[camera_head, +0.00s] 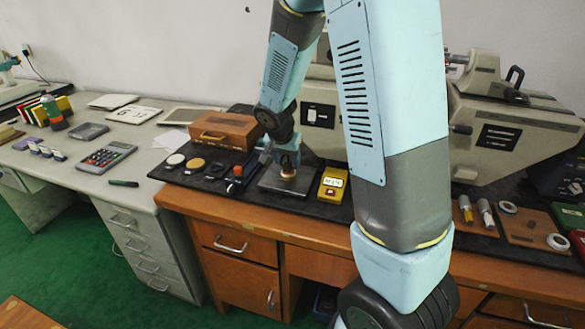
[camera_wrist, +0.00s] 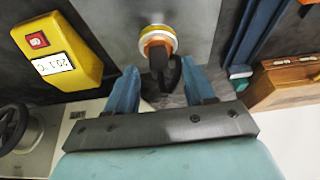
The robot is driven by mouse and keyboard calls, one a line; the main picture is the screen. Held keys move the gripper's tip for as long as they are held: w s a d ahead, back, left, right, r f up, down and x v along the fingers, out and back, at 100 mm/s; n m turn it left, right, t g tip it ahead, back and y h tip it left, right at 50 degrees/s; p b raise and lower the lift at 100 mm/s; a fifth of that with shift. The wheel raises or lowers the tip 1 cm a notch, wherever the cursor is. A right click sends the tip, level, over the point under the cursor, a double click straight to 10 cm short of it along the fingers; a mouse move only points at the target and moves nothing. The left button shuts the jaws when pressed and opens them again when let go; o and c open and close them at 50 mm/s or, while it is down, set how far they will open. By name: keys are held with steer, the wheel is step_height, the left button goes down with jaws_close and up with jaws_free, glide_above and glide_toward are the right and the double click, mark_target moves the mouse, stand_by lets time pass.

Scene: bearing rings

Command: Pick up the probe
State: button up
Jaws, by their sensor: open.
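The probe appears to be the dark, upright piece with an orange collar (camera_wrist: 158,58) in the wrist view. It stands at a pale and yellow ring (camera_wrist: 158,33) on a grey metal plate (camera_wrist: 200,20). In the head view the ring (camera_head: 287,173) shows on the plate (camera_head: 268,184), with the probe mostly hidden by my gripper. My gripper (camera_wrist: 160,72) is open, its two blue fingers on either side of the dark piece. I cannot tell whether they touch it. In the head view my gripper (camera_head: 287,160) is low over the plate.
A yellow meter with a display (camera_head: 332,184) stands right of the plate. A red and black tool (camera_head: 237,173) is close on the left. A brown case (camera_head: 225,131) lies behind. Several small discs lie farther left on the black mat (camera_head: 215,184). A large grey machine stands behind right.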

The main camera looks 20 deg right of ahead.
steer(key=shift+x, duration=1.25)
steer(key=shift+r, duration=0.1)
steer(key=c, duration=1)
